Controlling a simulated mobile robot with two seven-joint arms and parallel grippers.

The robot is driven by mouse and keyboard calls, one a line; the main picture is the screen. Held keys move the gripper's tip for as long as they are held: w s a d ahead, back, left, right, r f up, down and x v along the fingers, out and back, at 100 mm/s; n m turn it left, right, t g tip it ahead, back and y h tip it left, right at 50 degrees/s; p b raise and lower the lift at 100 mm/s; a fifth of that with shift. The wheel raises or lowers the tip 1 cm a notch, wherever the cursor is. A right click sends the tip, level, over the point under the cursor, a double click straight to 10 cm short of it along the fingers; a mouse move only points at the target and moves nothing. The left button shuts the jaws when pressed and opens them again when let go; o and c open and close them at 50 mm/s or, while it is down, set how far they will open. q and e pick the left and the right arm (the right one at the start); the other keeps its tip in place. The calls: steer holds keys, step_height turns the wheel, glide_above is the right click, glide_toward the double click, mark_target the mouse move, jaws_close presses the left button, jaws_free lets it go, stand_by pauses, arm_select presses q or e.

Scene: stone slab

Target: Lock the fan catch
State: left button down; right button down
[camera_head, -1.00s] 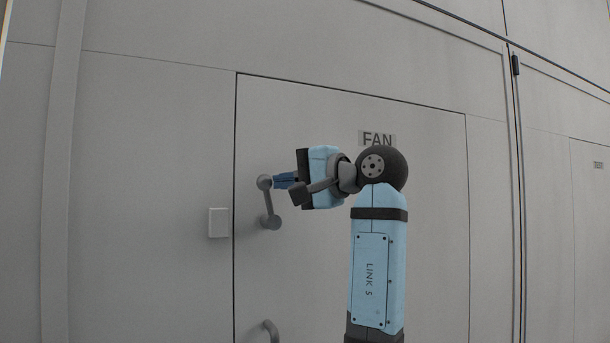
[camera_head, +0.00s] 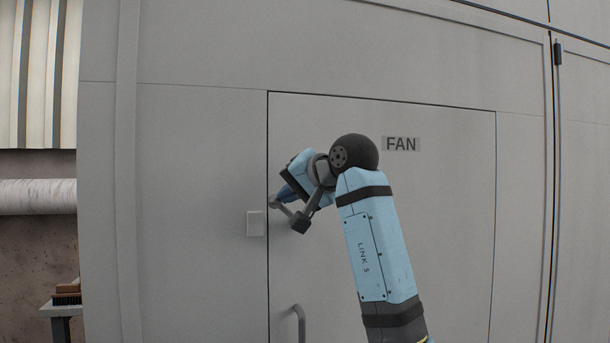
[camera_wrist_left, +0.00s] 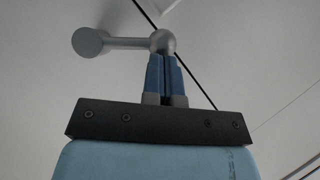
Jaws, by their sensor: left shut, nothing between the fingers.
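The fan catch is a grey lever on the left side of the door marked FAN (camera_head: 440,220). Its ball end (camera_head: 275,202) lies beside the door's left seam; the lever slants from there down to the right, its other end hidden behind my wrist. In the wrist view the ball (camera_wrist_left: 162,41) overlaps the dark seam, and the lever's arm runs left to a round disc (camera_wrist_left: 89,42). My left gripper (camera_head: 281,196) is shut and empty, with its fingertips (camera_wrist_left: 164,60) at the ball, seemingly touching it. My right gripper is not in view.
A small white box (camera_head: 255,223) sits on the wall just left of the seam. A door handle (camera_head: 299,322) is below the catch. A bench with a brush (camera_head: 67,294) stands at the far left.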

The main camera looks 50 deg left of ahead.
mark_target(274, 205)
arm_select(q)
steer(key=s+f+n+t+h+p, duration=0.1)
steer(key=p, duration=0.1)
steer(key=s+a+f+n+t+h+p, duration=0.1)
steer(key=n+t+p, duration=0.1)
steer(key=shift+s+a+f+n+p, duration=0.1)
steer(key=shift+s+f+n+p, duration=0.1)
steer(key=shift+s+n+p, duration=0.15)
steer(key=shift+s+a+f+p, duration=0.2)
steer(key=shift+f+p, duration=0.15)
steer(key=shift+f, duration=0.15)
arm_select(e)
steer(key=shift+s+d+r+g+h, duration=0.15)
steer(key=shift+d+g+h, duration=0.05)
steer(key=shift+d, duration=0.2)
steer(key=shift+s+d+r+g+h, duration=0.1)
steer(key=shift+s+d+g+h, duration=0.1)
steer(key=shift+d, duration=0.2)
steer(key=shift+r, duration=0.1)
